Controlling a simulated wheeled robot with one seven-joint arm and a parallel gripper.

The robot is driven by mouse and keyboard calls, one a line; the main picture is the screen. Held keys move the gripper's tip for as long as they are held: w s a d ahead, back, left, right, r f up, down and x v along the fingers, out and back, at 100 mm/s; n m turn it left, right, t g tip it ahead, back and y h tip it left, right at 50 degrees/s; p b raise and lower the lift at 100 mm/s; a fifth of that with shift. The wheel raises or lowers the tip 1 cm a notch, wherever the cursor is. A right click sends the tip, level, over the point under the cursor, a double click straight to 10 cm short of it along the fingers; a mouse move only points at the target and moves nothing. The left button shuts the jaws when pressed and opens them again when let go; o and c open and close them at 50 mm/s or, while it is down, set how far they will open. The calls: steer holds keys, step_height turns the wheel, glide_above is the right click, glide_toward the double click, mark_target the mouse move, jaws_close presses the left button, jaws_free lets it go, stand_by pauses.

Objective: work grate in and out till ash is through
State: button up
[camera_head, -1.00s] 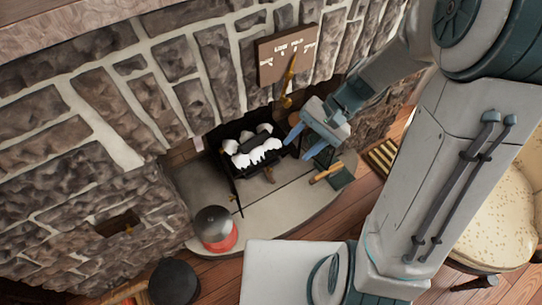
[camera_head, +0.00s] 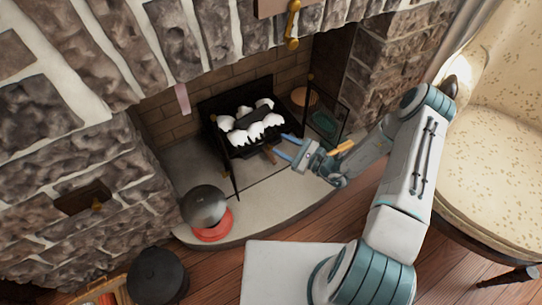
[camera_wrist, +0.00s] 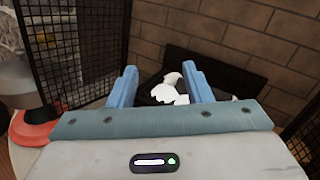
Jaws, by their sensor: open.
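The black grate (camera_head: 211,109) sits in the fireplace opening, heaped with white ash and pale lumps (camera_head: 252,131). A short brown wooden piece, perhaps its handle, (camera_head: 270,155) sticks out below its front. My gripper (camera_head: 284,146) is open and empty, with its two blue fingers pointing toward the grate from the lower right, close to that piece. In the wrist view, white ash (camera_wrist: 166,91) shows between and beyond the fingers, with the dark grate (camera_wrist: 236,76) behind. The wooden piece is not visible there, and I cannot tell whether a finger touches it.
A mesh screen panel (camera_head: 325,118) stands right of the grate; another mesh (camera_wrist: 70,45) is at left in the wrist view. A grey dome (camera_head: 205,204) with a red base (camera_head: 213,232) stands on the hearth. A black pot (camera_head: 157,275) and cream chair (camera_head: 490,150) flank the floor.

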mark_target(271, 148)
steer(key=f+m+t+h+b, duration=0.1)
steer(key=f+m+t+h, duration=0.1)
steer(key=f, duration=0.4)
steer(key=d+f+m+t+h+b, duration=0.1)
steer(key=f+m+t+h+b, duration=0.1)
steer(key=f, duration=0.4)
steer(key=d+f+m+t+h+b, duration=0.1)
steer(key=f+m+t+h+b, duration=0.1)
steer(key=f+m, duration=0.2)
steer(key=shift+w+d+f+m, duration=0.15)
steer(key=shift+f, duration=0.45)
steer(key=shift+w+d+f+m, duration=0.1)
steer(key=shift+f+m, duration=0.05)
steer(key=shift+f, duration=0.4)
steer(key=shift+w+f, duration=0.15)
steer(key=b+x, duration=0.5)
steer(key=x, duration=0.7)
steer(key=shift+f, duration=0.1)
steer(key=shift+w+a, duration=0.35)
steer(key=shift+w, duration=0.25)
